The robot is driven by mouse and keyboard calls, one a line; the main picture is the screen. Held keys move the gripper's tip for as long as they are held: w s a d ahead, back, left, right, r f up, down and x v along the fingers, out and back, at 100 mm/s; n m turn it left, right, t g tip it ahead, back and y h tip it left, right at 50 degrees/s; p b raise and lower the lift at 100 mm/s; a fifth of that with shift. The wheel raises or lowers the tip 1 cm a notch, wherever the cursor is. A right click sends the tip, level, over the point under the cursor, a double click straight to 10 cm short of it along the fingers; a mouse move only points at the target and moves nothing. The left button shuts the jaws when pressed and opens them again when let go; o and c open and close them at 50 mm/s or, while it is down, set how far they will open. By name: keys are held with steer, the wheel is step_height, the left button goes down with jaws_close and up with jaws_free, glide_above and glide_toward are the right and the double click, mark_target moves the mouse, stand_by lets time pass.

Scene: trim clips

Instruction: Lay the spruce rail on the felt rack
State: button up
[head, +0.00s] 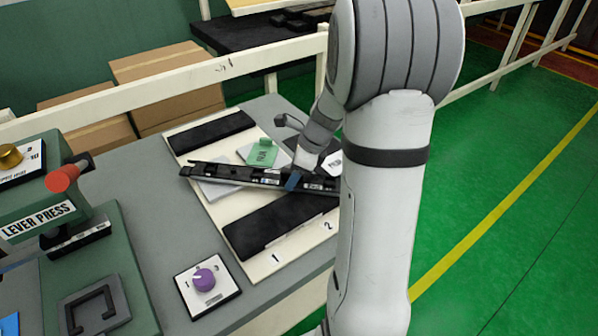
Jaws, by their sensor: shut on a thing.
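A long dark rail (232,176) with small pale parts along it lies across my view of the rack; its spruce colour is hard to confirm. My gripper (294,181), with a blue fingertip showing, is shut on the rail right of its middle. The felt rack (226,213) is a cream board with a black felt strip (213,131) at the back and another (272,226) at the front, by the marks 1 and 2. The rail appears between the strips, slightly tilted in the picture. I cannot tell its height above the board. My arm hides its right end.
A green labelled piece (262,153) and a white hexagonal plate (332,164) are close behind the rail. A green lever press (85,260) stands at left, and a purple knob (204,279) on a panel at front. Cardboard boxes (165,80) stand behind the cream railing (180,88).

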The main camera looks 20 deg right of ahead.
steer(key=shift+f, duration=0.1)
steer(key=shift+f, duration=0.15)
steer(key=o, duration=1.2)
steer(key=v, duration=1.2)
steer(key=s+a+n+h, duration=0.1)
steer(key=s+a+n, duration=0.5)
steer(key=n, duration=0.6)
steer(key=s+a+n+h, duration=0.2)
steer(key=s+a+n, duration=0.5)
steer(key=s+n, duration=0.4)
steer(key=shift+f+n+h+p, duration=0.2)
steer(key=shift+n+h+p, duration=0.1)
steer(key=shift+n, duration=0.6)
